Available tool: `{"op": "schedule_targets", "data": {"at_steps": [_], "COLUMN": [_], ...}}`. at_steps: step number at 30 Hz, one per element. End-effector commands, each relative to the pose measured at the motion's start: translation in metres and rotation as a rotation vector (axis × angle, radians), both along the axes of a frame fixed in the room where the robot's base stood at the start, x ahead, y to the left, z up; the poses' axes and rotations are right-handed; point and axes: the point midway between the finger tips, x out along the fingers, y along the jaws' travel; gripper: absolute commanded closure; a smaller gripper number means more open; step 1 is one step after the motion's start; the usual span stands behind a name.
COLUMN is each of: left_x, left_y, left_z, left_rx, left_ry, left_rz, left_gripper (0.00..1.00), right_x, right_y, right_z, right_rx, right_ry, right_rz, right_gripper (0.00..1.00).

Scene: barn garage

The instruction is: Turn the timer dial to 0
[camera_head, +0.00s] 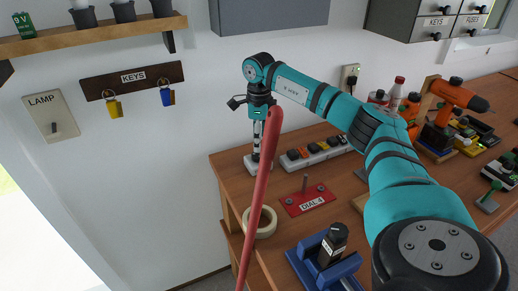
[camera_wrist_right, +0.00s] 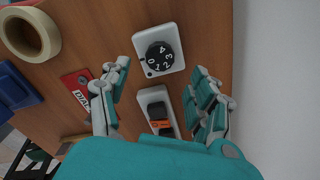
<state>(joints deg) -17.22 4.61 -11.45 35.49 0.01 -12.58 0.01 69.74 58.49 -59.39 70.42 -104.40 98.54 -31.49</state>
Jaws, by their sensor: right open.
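The timer (camera_wrist_right: 176,37) is a white block with a round black dial (camera_wrist_right: 160,56) bearing white numerals 0 to 4. In the right wrist view the 0 is on the dial's left side, near a small mark on the block. I cannot tell the exact setting. In the head view the timer's white base (camera_head: 249,165) sits at the table's back left corner, partly hidden by my right gripper (camera_head: 257,150). That gripper points down above it. In the right wrist view my right gripper (camera_wrist_right: 157,82) is open, its fingers apart with the dial between and beyond their tips. My left gripper is not in view.
A power strip (camera_head: 315,152) lies right of the timer. A red DIAL 4 plate (camera_head: 307,200) with an upright pin, a tape roll (camera_head: 266,222) and a blue holder (camera_head: 308,263) are nearer. A red rod (camera_head: 259,190) crosses the head view. The wall stands close behind.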

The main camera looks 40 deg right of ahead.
Motion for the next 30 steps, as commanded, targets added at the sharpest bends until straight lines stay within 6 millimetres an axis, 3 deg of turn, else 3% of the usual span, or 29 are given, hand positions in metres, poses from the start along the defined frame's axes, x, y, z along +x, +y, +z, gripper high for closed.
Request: {"op": "schedule_targets", "data": {"at_steps": [3,10,30], "left_x": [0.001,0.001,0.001], "left_y": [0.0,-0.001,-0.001], "left_z": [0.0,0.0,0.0], "left_rx": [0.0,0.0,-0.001], "left_ry": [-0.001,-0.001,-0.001], "left_rz": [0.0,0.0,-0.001], "left_gripper": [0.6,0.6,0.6], "right_x": [0.001,0.0,0.0], "right_y": [0.0,0.0,0.0], "right_z": [0.027,0.059,0.065], "right_rx": [0.0,0.001,0.0], "right_ry": [-0.004,-0.002,0.0], "right_rz": [0.0,0.0,0.0], "right_gripper": [0.37,0.37,0.37]}}
